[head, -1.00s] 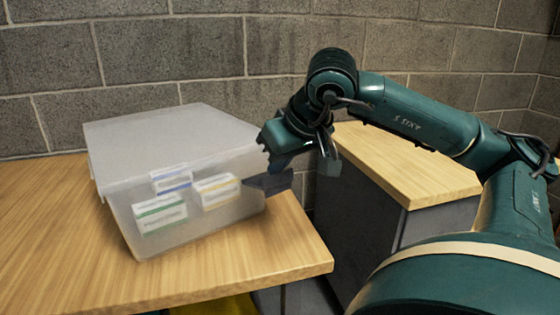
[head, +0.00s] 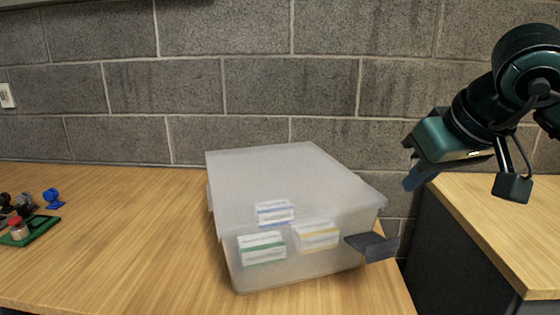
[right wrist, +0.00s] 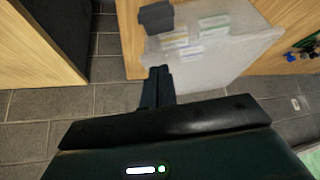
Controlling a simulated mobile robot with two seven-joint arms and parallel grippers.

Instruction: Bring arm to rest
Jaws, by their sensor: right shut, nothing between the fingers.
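My right gripper (head: 420,176) is in the head view at the right, beside and above the right end of the box, apart from it. In the right wrist view its two fingers (right wrist: 158,85) are together, with nothing between them. A translucent lidded box (head: 330,262) stands on the wooden table (head: 120,262), with several small labelled packs inside. My left gripper is in neither view.
At the far left lie a green tray (head: 32,232) with small parts and a blue piece (head: 53,197). A second wood-topped cabinet (head: 480,215) stands at the right, across a gap. A block wall (head: 250,85) closes off the back.

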